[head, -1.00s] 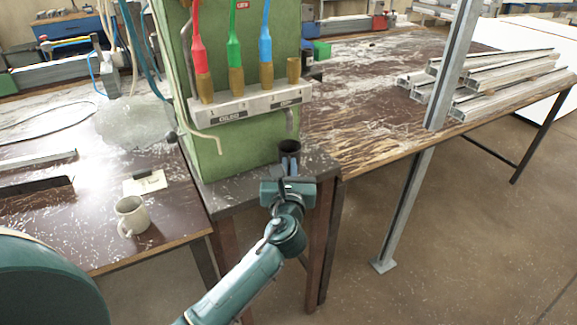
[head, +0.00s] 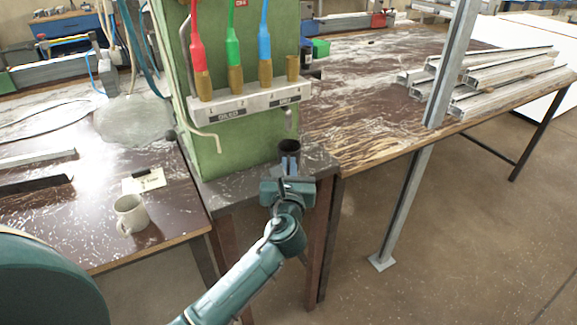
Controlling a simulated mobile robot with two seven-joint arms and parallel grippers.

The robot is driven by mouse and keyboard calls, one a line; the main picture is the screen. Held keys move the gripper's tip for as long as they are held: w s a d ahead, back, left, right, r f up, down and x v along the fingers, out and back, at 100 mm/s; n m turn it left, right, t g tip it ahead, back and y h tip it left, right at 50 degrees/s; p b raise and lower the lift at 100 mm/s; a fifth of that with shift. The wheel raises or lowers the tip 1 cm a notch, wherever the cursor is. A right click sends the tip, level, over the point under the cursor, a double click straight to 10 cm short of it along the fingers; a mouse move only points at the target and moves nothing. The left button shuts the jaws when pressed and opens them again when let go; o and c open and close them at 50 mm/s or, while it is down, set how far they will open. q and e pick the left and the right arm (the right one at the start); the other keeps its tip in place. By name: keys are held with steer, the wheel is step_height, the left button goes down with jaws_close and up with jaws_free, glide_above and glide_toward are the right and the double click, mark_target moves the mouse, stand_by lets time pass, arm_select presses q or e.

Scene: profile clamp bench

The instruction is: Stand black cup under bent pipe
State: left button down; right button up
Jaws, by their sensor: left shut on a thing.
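The black cup (head: 289,147) is upright at the front of the small dark stand, close to the right front corner of the green cabinet. My left gripper (head: 288,180) is shut on it from the near side; its wrist hides the cup's lower part. I cannot tell whether the cup's base touches the stand. A cream bent pipe (head: 208,137) hangs from the left of the cabinet's grey ledge, its end well left of the cup. A short grey bent spout (head: 289,120) hangs from the ledge's right end, just above the cup in the picture. My right gripper is not in view.
The green cabinet (head: 235,145) carries red, green and blue nozzles above its grey ledge (head: 250,102). A cream mug (head: 131,214) stands on the left table. A metal post (head: 438,90) rises at the right, near stacked aluminium profiles (head: 500,85).

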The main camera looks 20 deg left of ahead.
arm_select(q)
steer(key=shift+f, duration=0.1)
steer(key=c, duration=1.5)
jaws_free()
steer(key=shift+s+d, duration=0.1)
steer(key=shift+p+v, duration=0.45)
steer(key=shift+v, duration=0.65)
steer(key=p+v, duration=0.2)
steer(key=v, duration=0.5)
steer(key=shift+s, duration=0.3)
